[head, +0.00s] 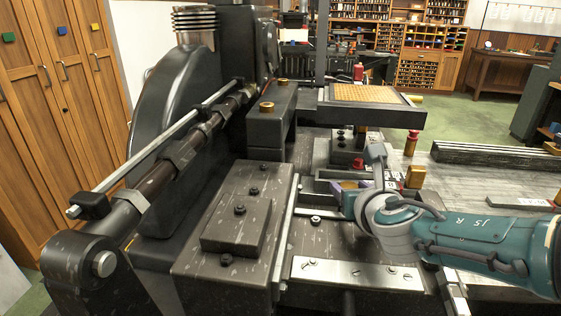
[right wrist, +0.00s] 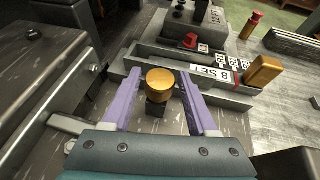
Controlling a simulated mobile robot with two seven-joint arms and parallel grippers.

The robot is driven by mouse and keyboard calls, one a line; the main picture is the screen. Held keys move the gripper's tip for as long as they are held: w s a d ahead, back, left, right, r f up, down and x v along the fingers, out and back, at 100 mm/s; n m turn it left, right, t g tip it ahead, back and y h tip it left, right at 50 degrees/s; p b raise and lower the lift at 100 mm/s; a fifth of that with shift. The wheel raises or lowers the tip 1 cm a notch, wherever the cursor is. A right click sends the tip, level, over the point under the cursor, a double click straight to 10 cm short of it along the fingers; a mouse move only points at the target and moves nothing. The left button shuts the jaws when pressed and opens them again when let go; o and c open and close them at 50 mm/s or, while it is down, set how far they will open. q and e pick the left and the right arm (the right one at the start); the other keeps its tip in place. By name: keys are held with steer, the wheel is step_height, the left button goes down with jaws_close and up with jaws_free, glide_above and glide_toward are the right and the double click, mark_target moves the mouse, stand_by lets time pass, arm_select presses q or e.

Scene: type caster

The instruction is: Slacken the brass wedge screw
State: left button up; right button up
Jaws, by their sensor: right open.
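A round brass screw head (right wrist: 160,78) on a dark square base shows in the right wrist view; I take it for the wedge screw. My right gripper (right wrist: 158,88) is open, with one purple finger on each side of the brass head and a visible gap on both sides. In the head view, my right gripper (head: 345,187) is low over the machine bed, and its wrist and fingers largely hide the screw. My left gripper is not in view.
The dark machine housing (head: 237,217) stands to the left. A raised tray (head: 370,112) is behind. Steel bars (head: 490,153) lie to the right.

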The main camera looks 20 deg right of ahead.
steer(key=p+v, duration=0.4)
steer(key=v, duration=0.3)
steer(key=shift+s+r+p, duration=0.2)
steer(key=shift+s+p, duration=0.1)
steer(key=shift+p, duration=0.1)
steer(key=shift+s+a+r, duration=0.1)
steer(key=shift+s+a, duration=0.1)
steer(key=shift+s, duration=0.25)
